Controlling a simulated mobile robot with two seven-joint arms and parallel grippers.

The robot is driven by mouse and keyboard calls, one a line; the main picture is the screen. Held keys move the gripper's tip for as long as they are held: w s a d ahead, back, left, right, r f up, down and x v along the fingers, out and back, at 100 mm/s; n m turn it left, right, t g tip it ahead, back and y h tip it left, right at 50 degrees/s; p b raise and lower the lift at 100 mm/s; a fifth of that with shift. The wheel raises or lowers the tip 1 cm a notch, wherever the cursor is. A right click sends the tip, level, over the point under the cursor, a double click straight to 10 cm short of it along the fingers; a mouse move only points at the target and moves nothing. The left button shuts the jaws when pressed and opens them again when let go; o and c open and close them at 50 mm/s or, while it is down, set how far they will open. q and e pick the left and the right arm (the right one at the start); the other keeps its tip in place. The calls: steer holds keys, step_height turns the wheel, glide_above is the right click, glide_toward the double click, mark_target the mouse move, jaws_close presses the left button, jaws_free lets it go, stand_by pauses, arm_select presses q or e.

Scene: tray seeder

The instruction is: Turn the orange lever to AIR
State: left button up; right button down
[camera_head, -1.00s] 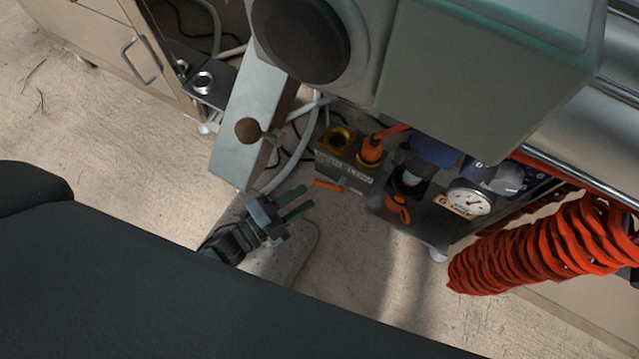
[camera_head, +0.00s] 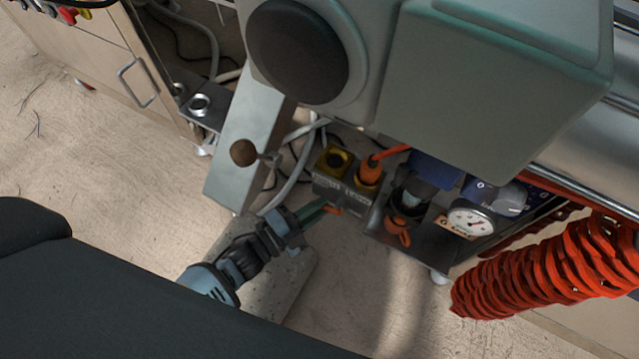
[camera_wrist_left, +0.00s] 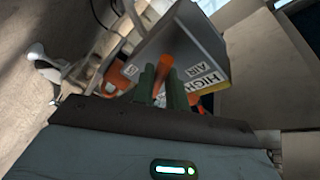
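The orange lever (camera_head: 333,210) sits low on the front of a grey valve block (camera_head: 352,195), below a yellow-rimmed socket and an orange plug. My left gripper (camera_head: 322,209) has its green fingers at the lever, reaching in from the lower left. In the left wrist view the orange lever (camera_wrist_left: 165,67) shows between the two close fingers (camera_wrist_left: 162,80). I cannot tell whether they press on it. The block's face (camera_wrist_left: 190,45) reads HIGH and AIR to the right of the lever. A small white label is on the left. My right gripper is not in view.
An orange plug (camera_head: 369,170) and a yellow socket (camera_head: 334,160) stand on the block. To the right are a gauge (camera_head: 470,219) and a coiled red hose (camera_head: 545,265). A slanted grey bar with a brown knob (camera_head: 243,152) stands left. The machine housing overhangs.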

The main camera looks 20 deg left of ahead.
arm_select(q)
jaws_close()
steer(key=m+p, duration=0.1)
steer(key=r+m+y+p, duration=0.1)
steer(key=p, duration=0.1)
steer(key=r+m+g+p, duration=0.1)
steer(key=shift+w+a+p, duration=0.2)
steer(key=shift+p, duration=0.1)
steer(key=shift+r+m+y+p, duration=0.1)
steer(key=shift+m+y+p, duration=0.4)
steer(key=shift+m, duration=0.4)
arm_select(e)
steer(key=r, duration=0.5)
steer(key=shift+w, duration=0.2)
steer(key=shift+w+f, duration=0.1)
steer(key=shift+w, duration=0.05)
arm_select(q)
steer(key=o, duration=0.7)
jaws_free()
steer(key=shift+o, duration=0.2)
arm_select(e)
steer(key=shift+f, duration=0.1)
arm_select(q)
steer(key=shift+s, duration=0.1)
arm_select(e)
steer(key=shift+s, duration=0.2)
